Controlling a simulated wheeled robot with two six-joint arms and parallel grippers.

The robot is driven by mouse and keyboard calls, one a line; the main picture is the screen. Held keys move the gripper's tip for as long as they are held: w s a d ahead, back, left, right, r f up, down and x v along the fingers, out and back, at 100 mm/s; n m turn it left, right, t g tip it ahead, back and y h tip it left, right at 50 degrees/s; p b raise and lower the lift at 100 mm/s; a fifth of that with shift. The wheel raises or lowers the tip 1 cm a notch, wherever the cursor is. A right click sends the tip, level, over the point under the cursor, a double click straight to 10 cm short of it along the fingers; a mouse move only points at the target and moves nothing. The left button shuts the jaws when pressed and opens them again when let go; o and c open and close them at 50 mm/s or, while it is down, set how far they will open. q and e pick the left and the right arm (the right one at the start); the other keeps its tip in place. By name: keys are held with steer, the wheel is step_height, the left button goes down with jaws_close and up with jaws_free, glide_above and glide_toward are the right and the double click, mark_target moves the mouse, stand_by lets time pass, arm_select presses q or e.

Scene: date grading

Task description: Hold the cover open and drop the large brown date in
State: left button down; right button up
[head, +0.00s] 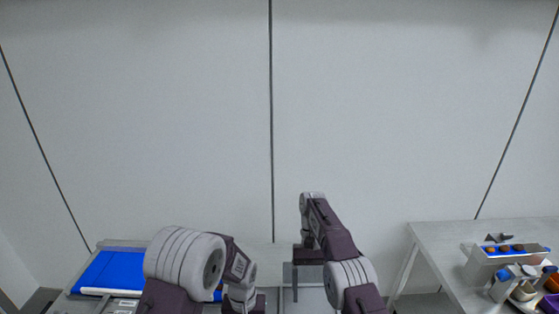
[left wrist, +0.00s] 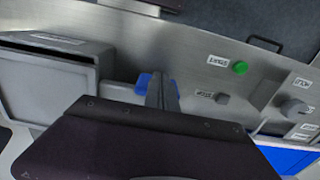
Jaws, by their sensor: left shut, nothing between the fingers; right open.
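My left gripper shows in the left wrist view (left wrist: 157,92), its narrow fingers shut with nothing between them. Blue pieces (left wrist: 144,82) show on both sides of the fingertips; I cannot tell whether they touch. A grey box (left wrist: 50,85) with a recessed face stands to their left. I cannot make out a cover for certain. In the head view my left arm hides most of that gripper. My right gripper (head: 296,278) is open and points down at the bottom centre; no date shows in it. Small brown and orange pieces (head: 505,248) lie in a tray at right, too small to identify as the large date.
A metal panel in the left wrist view carries a green button (left wrist: 240,67), a grey knob (left wrist: 294,108) and labels. A blue-topped surface (head: 105,271) lies at left in the head view. The right table (head: 438,240) holds the pale tray (head: 478,268) and several small containers.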

arm_select(q)
steer(key=s, duration=0.4)
steer(key=shift+s, duration=0.35)
steer(key=s+r+p, duration=0.3)
steer(key=r+p, duration=0.4)
steer(key=r, duration=0.1)
stand_by(0.4)
